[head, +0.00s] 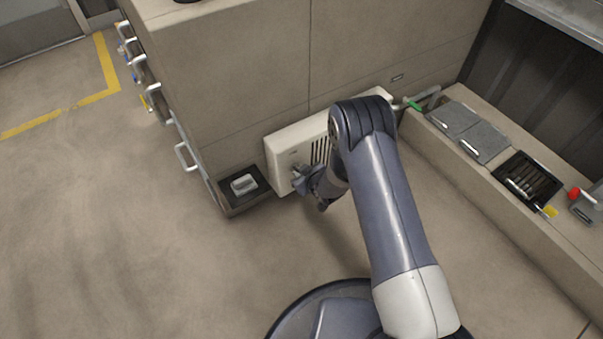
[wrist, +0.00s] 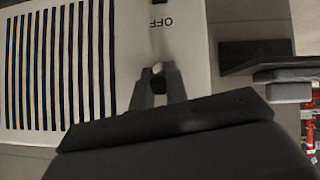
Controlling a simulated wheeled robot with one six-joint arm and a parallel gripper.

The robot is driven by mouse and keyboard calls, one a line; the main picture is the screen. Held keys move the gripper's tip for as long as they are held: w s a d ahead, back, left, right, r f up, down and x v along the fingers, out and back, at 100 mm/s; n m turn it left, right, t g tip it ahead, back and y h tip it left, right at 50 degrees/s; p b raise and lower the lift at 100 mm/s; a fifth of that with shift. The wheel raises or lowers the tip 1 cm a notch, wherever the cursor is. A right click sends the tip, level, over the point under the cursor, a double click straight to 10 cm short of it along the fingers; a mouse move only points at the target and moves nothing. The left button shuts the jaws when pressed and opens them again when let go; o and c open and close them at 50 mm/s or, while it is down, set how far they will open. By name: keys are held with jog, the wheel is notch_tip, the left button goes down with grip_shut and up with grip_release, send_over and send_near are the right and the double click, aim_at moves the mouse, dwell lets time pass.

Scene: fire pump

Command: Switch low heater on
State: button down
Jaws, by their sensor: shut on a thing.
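The low heater (head: 285,150) is a cream box with dark vent slots, set low against the beige cabinet wall in the head view. In the wrist view its cream front (wrist: 190,50) shows black slots at the left and the word OFF, upside down. A small knob (wrist: 158,67) with a pale tip lies between my fingertips just by the OFF mark. My gripper (wrist: 157,80) is shut on this knob. In the head view my gripper (head: 298,174) is at the heater's left front part, and my arm hides the heater's right part.
A dark tray (head: 228,196) with a pale block (head: 243,184) stands left of the heater. Beige cabinets (head: 230,70) with handles rise behind. A low bench (head: 455,160) with grey lids and a black tray runs along the right. The floor at the left is clear.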

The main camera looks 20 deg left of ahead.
jog(key=c, duration=1.4)
grip_release()
jog(key=p+v, duration=0.3)
jog(key=v, duration=0.8)
jog(key=shift+p, duration=0.35)
jog(key=shift+f, duration=0.1)
jog(key=b+x, duration=0.4)
jog(key=x, duration=0.7)
